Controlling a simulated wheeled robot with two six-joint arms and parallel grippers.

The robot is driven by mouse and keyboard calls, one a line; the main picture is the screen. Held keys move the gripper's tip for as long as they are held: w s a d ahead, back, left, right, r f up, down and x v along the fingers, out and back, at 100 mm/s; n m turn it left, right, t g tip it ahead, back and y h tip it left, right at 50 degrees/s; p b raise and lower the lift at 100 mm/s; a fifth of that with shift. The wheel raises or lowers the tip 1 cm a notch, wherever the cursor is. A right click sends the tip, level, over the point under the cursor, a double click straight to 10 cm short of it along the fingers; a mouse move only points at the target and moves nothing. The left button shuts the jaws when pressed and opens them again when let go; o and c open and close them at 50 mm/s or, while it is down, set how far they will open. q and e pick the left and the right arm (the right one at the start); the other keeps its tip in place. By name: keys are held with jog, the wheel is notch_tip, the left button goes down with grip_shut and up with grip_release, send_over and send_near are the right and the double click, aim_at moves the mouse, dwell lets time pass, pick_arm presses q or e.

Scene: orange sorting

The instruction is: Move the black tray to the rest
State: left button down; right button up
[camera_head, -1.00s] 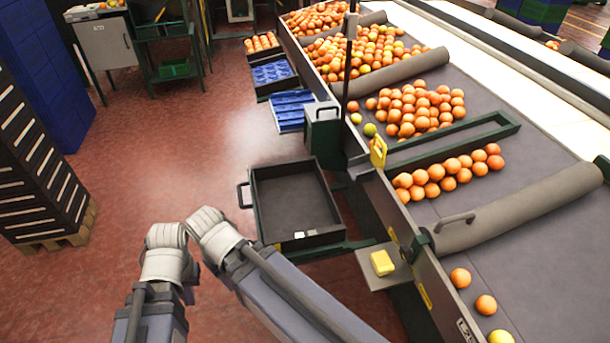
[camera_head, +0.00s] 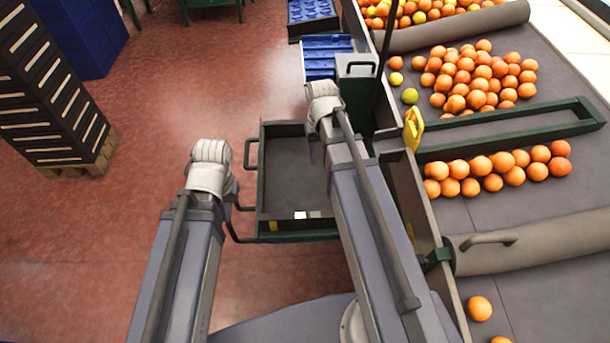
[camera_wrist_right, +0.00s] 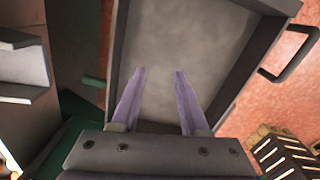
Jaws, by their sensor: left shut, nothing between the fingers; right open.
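The black tray (camera_head: 290,224) sits empty beside the conveyor in the head view, with a dark handle (camera_head: 249,154) on its left side. My right gripper (camera_head: 313,152) is over the tray's right part, its arm hiding that side. In the right wrist view my right gripper (camera_wrist_right: 153,85) is open and empty above the tray's grey floor, and the tray (camera_wrist_right: 113,45) shows its rim and a side handle (camera_wrist_right: 290,55). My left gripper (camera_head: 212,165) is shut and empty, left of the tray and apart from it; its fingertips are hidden.
The conveyor (camera_head: 520,215) with oranges runs along the right. A blue tray (camera_head: 325,50) and a dark green box (camera_head: 357,75) stand behind the black tray. Stacked black crates (camera_head: 50,95) stand at the left. Red floor is clear between the crates and the tray.

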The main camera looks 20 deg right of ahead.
jog(key=w+d+f+m+b, duration=0.2)
jog(key=d+f+b, duration=0.2)
jog(key=d, duration=0.6)
jog(key=shift+d+f, duration=0.25)
jog(key=shift+f, duration=0.25)
jog(key=f+b, duration=0.5)
jog(key=shift+w+a+f, duration=0.15)
jog(key=shift+w+a, duration=0.1)
jog(key=shift+a, duration=0.05)
grip_shut()
dwell(0.8)
